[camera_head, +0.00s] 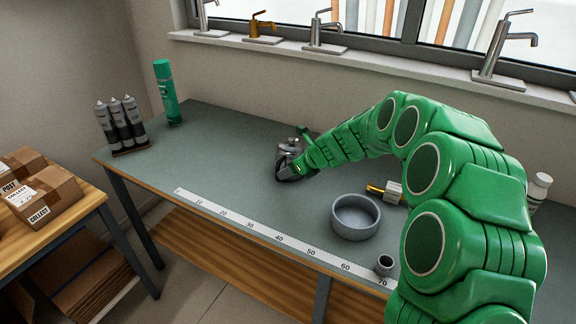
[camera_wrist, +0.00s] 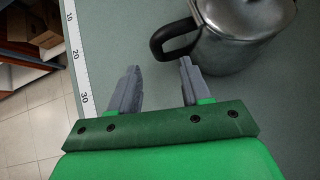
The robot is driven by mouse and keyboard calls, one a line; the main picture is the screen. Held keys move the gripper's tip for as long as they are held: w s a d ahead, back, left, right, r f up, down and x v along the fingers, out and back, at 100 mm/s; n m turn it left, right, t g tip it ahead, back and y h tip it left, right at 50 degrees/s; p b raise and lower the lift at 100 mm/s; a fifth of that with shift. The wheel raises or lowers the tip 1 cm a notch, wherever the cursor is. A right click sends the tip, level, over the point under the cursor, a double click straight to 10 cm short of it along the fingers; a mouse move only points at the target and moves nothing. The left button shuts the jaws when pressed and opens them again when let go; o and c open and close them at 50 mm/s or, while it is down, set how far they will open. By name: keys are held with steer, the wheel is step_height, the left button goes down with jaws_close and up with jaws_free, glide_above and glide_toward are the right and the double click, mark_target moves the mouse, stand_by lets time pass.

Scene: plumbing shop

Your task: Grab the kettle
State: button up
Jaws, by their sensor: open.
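The kettle (camera_wrist: 240,32) is a shiny metal pot with a lid and a black handle (camera_wrist: 172,38), at the upper right of the wrist view. My gripper (camera_wrist: 158,72) is open, its two grey fingers pointing towards the handle. The right fingertip lies close to the handle's lower end; I cannot tell whether they touch. Nothing is between the fingers near their bases. In the head view, my gripper (camera_head: 288,172) is over the middle of the bench, and the kettle (camera_head: 290,145) is mostly hidden behind it.
The grey bench (camera_head: 235,150) has a printed ruler (camera_head: 265,232) along its front edge. A grey bowl (camera_head: 355,217), a small grey ring (camera_head: 384,265) and a brass-and-white fitting (camera_head: 388,191) lie to the right. Cartridges (camera_head: 122,127) and a green spray can (camera_head: 167,95) stand at left.

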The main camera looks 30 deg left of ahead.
steer(key=shift+a+r+x, duration=0.15)
steer(key=shift+x, duration=1.1)
steer(key=shift+a+r+x, duration=0.15)
steer(key=shift+x, duration=1.15)
steer(key=shift+a+r+x, duration=0.1)
steer(key=shift+r+x, duration=0.05)
steer(key=shift+x, duration=1.1)
jaws_close()
